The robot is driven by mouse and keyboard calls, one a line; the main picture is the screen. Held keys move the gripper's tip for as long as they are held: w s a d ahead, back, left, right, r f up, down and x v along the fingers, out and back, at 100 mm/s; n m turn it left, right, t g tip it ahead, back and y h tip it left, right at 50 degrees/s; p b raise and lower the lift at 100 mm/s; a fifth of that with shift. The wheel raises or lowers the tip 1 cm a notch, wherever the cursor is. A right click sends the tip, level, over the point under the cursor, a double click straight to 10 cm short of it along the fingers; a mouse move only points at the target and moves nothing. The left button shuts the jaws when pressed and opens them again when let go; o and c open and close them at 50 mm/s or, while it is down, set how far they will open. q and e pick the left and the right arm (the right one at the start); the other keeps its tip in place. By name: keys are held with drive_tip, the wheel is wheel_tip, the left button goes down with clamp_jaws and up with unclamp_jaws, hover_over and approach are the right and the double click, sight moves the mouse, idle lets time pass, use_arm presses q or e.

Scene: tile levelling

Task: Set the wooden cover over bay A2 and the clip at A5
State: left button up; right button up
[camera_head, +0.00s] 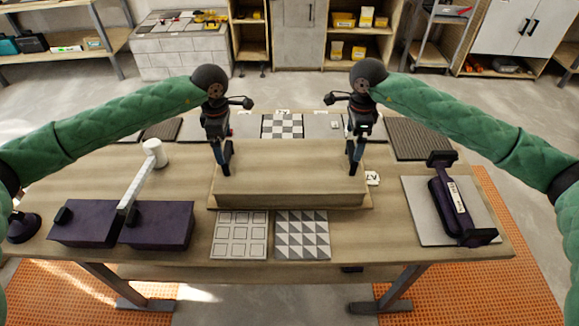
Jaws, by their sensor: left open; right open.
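The wooden cover (290,188), a long pale box shape with a wider base edge, sits at the middle of the table. My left gripper (227,166) is open at the cover's left end. My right gripper (354,168) is open at its right end. Both point down; I cannot tell whether they touch the cover. What lies under the cover is hidden. A small white tag (372,178) with dark print, too small to read surely, lies by the cover's right end. I cannot pick out the clip or a readable A2 or A5 label.
On the table (400,165) lie a checkered tile (282,126) behind the cover, a squares tile (239,235) and a triangles tile (302,235) in front. Purple blocks and a white-headed mallet (153,152) stand left. A purple tool (452,203) lies on a grey slab at right.

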sight(225, 151)
use_arm(q)
drive_tip(key=shift+f, duration=3.1)
use_arm(e)
drive_tip(key=shift+f, duration=3.1)
use_arm(q)
drive_tip(key=c, duration=1.4)
use_arm(e)
drive_tip(key=c, duration=1.4)
use_arm(q)
drive_tip(key=shift+o, duration=0.2)
use_arm(e)
drive_tip(key=shift+o, duration=0.2)
